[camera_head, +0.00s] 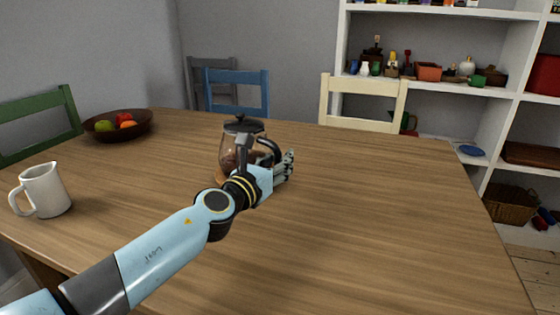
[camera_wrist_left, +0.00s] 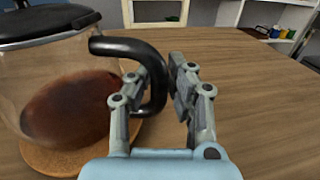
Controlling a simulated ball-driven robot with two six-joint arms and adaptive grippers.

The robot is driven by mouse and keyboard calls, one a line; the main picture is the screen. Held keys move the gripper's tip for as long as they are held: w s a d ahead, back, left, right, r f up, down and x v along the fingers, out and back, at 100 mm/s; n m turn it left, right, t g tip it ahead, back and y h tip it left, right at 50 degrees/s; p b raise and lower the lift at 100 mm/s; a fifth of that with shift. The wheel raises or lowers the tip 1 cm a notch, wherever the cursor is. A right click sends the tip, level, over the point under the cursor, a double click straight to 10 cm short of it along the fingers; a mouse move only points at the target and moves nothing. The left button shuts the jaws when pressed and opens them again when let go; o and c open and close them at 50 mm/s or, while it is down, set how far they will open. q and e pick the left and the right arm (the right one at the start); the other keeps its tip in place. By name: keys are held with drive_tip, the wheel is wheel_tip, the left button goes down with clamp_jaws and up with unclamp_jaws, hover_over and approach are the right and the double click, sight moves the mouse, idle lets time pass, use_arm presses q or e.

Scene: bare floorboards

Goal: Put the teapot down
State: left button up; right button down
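The teapot (camera_head: 229,160) is clear glass with a dark lid, a black handle and brown liquid inside. It stands upright on a round cork mat (camera_head: 219,178) near the middle of the table, and I see no gap under it. My left gripper (camera_head: 287,165) is at the handle on the teapot's right side. The teapot body (camera_wrist_left: 65,100) fills the left of that view. My right gripper is not in view.
A white jug (camera_head: 45,190) stands at the table's left. A dark bowl of fruit (camera_head: 118,131) is at the far left. Chairs stand around the table, and white shelves (camera_head: 470,92) are behind. The wooden table (camera_head: 380,220) is clear to the right and front.

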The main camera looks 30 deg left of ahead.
use_arm(q)
drive_tip(key=shift+o, duration=0.8)
drive_tip(key=shift+r, duration=0.2)
drive_tip(key=s, duration=1.2)
drive_tip(key=shift+d+f+b, duration=0.1)
drive_tip(key=shift+d+b, duration=0.15)
drive_tip(key=shift+b, duration=0.05)
